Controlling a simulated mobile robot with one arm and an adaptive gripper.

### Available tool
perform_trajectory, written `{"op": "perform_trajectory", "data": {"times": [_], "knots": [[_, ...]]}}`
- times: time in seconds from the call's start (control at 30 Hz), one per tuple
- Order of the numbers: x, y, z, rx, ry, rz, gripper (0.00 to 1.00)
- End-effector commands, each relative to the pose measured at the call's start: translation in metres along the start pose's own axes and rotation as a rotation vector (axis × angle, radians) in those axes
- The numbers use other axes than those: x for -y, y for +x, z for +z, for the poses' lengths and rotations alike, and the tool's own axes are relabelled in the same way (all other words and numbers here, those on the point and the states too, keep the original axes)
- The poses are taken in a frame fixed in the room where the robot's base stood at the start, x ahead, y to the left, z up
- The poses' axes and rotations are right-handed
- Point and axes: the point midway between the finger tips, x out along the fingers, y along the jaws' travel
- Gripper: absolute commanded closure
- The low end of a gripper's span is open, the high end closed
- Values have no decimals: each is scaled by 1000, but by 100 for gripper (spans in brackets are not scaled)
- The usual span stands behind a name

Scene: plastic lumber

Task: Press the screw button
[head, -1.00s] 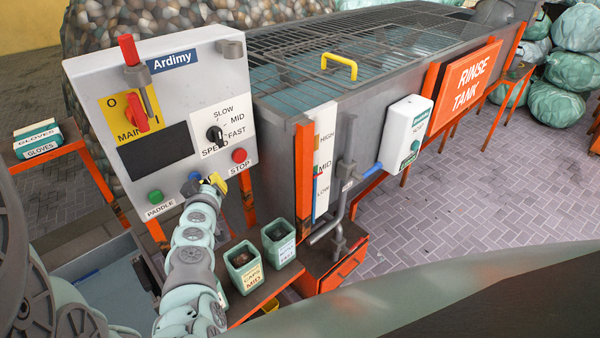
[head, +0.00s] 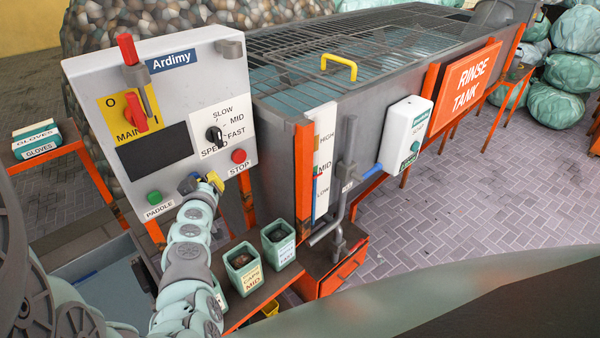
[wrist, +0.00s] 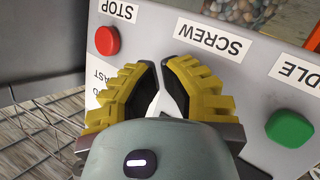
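The control panel (head: 225,95) stands at the left in the head view. In the wrist view its white SCREW label (wrist: 213,38) shows upside down above my fingers. A small bit of the blue button (head: 195,176) shows at my fingertips in the head view; in the wrist view my fingers hide it. My gripper (wrist: 161,66) has its yellow-backed fingers drawn together with only a narrow gap at the tips and nothing seen between them. It is close to the panel's lower edge, also in the head view (head: 204,179); contact cannot be told.
The red STOP button (wrist: 107,41) and the green PADDLE button (wrist: 289,129) flank my fingers. The speed knob (head: 214,136) and red main switch (head: 135,112) are higher up. The rinse tank (head: 385,85) is at right.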

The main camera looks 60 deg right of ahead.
Motion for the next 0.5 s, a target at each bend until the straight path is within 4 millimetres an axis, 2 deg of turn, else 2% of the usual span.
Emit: {"op": "perform_trajectory", "data": {"times": [0.5], "knots": [[4,5,-3,-2,-1,-2,100]]}}
